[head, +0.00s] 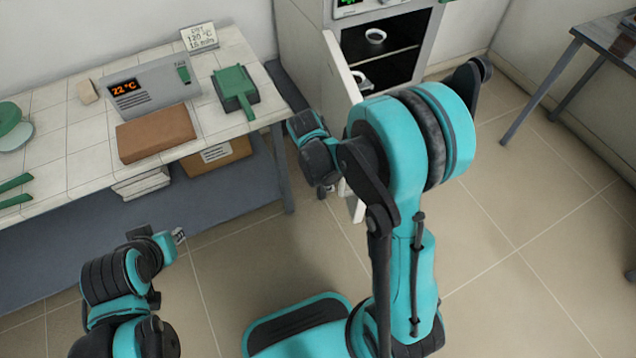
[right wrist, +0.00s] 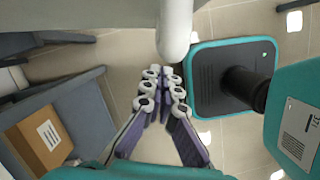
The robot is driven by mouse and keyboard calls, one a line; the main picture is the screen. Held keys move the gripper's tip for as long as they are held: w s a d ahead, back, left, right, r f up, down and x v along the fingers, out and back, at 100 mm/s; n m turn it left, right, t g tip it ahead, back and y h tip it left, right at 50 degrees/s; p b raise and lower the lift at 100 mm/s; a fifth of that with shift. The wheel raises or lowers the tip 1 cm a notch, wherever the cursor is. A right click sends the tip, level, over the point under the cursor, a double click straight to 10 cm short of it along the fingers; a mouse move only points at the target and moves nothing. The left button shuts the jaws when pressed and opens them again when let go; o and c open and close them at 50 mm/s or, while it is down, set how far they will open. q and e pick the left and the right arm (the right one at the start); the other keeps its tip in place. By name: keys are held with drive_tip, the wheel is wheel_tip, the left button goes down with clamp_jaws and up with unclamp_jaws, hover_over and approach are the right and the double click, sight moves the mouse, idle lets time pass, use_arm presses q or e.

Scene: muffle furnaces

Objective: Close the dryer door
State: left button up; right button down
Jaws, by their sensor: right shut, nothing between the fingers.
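The dryer (head: 380,20) stands at the back, with dark shelves holding small white dishes. Its pale door (head: 342,70) is wide open, swung out from the left side toward me and seen nearly edge-on. My right gripper (head: 325,180) is at the left, outer side of the door, partly hidden by my arm. In the right wrist view my right gripper (right wrist: 165,80) is shut and empty. Its tips are close below a white rounded bar, apparently the door handle (right wrist: 174,32); I cannot tell whether they touch. My left gripper (head: 176,238) is low at the left, its fingers unclear.
A tiled bench (head: 70,165) on the left carries a display box (head: 150,88), a brown block (head: 156,133) and a green tool (head: 235,85). A cardboard box (right wrist: 42,138) lies on its lower shelf. Another table (head: 610,45) stands at the right. Floor between is clear.

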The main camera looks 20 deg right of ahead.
drive_tip(key=shift+s+d, duration=0.1)
drive_tip(key=shift+d, duration=0.25)
